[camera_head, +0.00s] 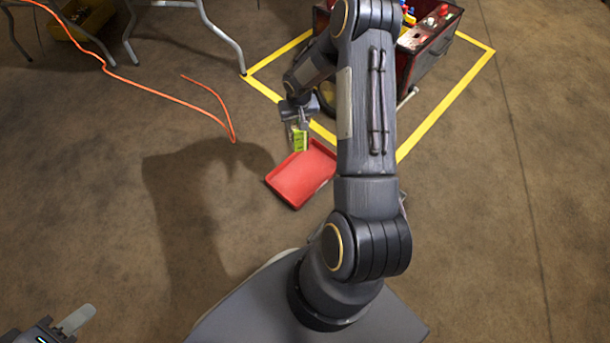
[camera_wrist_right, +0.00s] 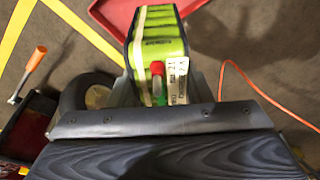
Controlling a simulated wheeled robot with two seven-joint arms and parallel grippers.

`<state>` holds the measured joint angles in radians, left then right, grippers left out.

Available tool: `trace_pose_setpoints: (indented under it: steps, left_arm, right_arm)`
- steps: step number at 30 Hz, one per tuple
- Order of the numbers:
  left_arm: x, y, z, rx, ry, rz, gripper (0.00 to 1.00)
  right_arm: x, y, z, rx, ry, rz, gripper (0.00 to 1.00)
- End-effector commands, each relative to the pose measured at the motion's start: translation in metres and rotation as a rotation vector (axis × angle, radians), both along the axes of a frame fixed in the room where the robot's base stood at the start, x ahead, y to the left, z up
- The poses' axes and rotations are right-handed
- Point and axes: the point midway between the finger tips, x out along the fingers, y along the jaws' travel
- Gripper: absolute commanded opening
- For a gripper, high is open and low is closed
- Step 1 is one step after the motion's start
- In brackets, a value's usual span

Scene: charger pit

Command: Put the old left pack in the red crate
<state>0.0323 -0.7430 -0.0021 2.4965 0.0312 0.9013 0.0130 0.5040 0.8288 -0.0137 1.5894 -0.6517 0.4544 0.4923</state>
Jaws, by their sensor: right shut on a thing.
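My right gripper (camera_head: 299,120) is shut on a green pack (camera_head: 299,141), which also shows in the right wrist view (camera_wrist_right: 158,35). The pack has a white label and a red and green mark on its near end. It hangs at the far edge of the red crate (camera_head: 300,180), overlapping it in the head view; its exact height is unclear. The crate is shallow, looks empty and lies on the floor; part of it shows in the right wrist view (camera_wrist_right: 115,14). My left gripper (camera_head: 76,318) is partly in view at the bottom left, far from the crate; its jaw opening is not clear.
A dark red-edged machine (camera_head: 430,45) stands inside a yellow floor outline (camera_head: 452,110), partly hidden by my right arm. An orange cable (camera_head: 165,95) lies on the floor at left. Metal legs (camera_head: 220,35) stand at the back left.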

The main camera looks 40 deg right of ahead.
Motion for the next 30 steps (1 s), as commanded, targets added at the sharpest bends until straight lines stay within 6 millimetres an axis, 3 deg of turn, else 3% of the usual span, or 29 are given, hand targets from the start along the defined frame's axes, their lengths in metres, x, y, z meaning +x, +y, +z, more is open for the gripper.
trace_pose_setpoints:
  steps: [3, 9, 16, 22, 30]
  left_arm:
    - [0.0, 0.0, 0.0, 0.0, 0.0, 0.0, 0.37]
    - [0.0, 0.0, -0.001, 0.0, 0.0, 0.0, 0.37]
    - [0.0, 0.0, -0.001, 0.0, 0.0, 0.0, 0.37]
    - [0.0, 0.0, -0.006, 0.0, 0.0, 0.0, 0.37]
    - [0.0, 0.0, -0.028, 0.0, 0.0, 0.0, 0.37]
  right_arm:
    - [-0.015, -0.031, -0.03, -0.004, -0.001, -0.063, 0.0]
    - [-0.042, -0.071, -0.073, -0.011, -0.006, -0.143, 0.0]
    - [-0.064, -0.096, -0.101, -0.017, -0.011, -0.197, 0.0]
    - [-0.066, -0.093, -0.114, -0.017, -0.01, -0.205, 0.0]
    - [-0.044, -0.046, -0.139, -0.015, -0.011, -0.2, 0.0]
